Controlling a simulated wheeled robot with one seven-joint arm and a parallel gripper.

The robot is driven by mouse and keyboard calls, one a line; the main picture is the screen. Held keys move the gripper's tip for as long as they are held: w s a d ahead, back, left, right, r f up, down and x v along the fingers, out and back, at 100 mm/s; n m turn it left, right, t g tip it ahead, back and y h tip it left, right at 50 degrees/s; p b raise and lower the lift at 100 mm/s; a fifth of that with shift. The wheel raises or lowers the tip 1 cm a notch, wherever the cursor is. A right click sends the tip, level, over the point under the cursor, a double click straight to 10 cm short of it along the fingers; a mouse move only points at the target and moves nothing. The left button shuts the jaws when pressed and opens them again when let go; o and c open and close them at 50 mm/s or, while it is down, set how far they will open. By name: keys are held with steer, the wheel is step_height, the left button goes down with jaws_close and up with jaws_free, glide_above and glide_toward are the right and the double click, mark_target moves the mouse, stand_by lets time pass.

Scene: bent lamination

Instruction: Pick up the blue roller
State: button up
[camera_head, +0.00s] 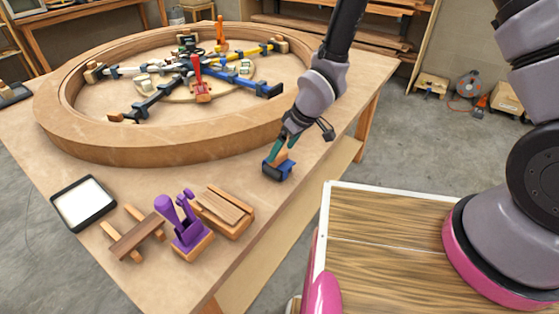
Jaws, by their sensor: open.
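The blue roller (277,172) lies on the wooden workbench near its right front edge, outside the large round wooden ring. It looks like a short dark blue piece with a tan part beside it; its exact shape is partly covered. My gripper (279,152) reaches down over it from the upper right, with greenish fingers just above or beside the roller. The fingers are open. I cannot tell whether they touch the roller.
The bent wood ring (150,150) with several clamps inside fills the back of the bench (200,292). A purple tool (188,225), a wooden block stack (225,210), small wooden pieces (133,235) and a white-filled tray (84,203) stand at the front left.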

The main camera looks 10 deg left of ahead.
steer(key=x, duration=0.6)
steer(key=shift+a+f, duration=0.2)
steer(key=c, duration=1.3)
steer(key=shift+r, duration=0.1)
step_height(320, 180, up, 10)
steer(key=shift+f, duration=0.1)
steer(key=o, duration=0.7)
steer(key=c, duration=0.3)
